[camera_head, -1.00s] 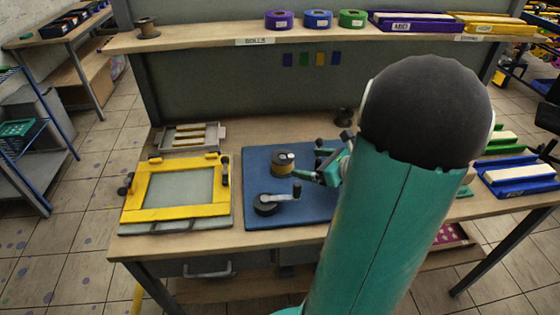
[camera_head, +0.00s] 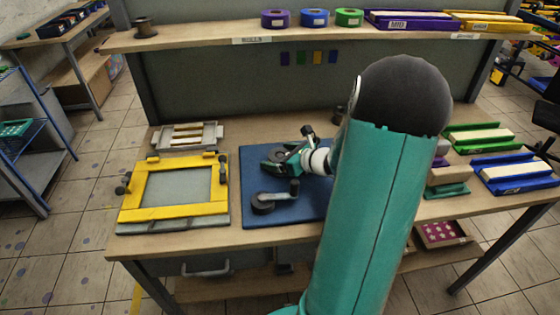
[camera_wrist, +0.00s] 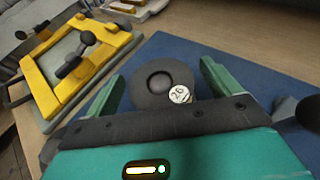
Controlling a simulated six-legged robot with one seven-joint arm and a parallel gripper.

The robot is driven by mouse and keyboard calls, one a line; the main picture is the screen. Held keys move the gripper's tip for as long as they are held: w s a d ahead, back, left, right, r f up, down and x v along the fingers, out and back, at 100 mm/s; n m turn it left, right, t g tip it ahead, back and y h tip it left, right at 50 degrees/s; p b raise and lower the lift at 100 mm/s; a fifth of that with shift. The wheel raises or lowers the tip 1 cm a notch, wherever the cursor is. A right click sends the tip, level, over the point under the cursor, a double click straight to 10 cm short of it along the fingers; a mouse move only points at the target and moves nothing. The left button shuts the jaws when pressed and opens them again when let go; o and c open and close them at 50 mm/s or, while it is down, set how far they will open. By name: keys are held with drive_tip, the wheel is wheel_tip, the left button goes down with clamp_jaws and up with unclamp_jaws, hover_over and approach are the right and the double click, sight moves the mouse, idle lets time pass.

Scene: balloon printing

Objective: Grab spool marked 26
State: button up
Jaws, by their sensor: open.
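A dark round spool (camera_wrist: 163,88) stands on the blue mat (camera_wrist: 240,75). Its round white label shows a two-digit number that looks like 26 or 20; it is too small to be sure. My gripper (camera_wrist: 162,76) is open, with one teal finger on each side of the spool. The spool sits between the fingers, close to the palm, and is not clamped. In the head view my gripper (camera_head: 278,160) is over the back of the blue mat (camera_head: 295,213) and hides most of the spool.
A crank with a black base (camera_head: 263,204) stands on the mat just in front of my gripper. A yellow frame (camera_head: 150,213) lies to the left, a grey tray (camera_head: 186,137) behind it. Purple (camera_head: 274,18), blue (camera_head: 314,18) and green (camera_head: 349,17) rolls stand on the shelf.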

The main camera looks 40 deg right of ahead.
drive_tip(key=c, duration=1.1)
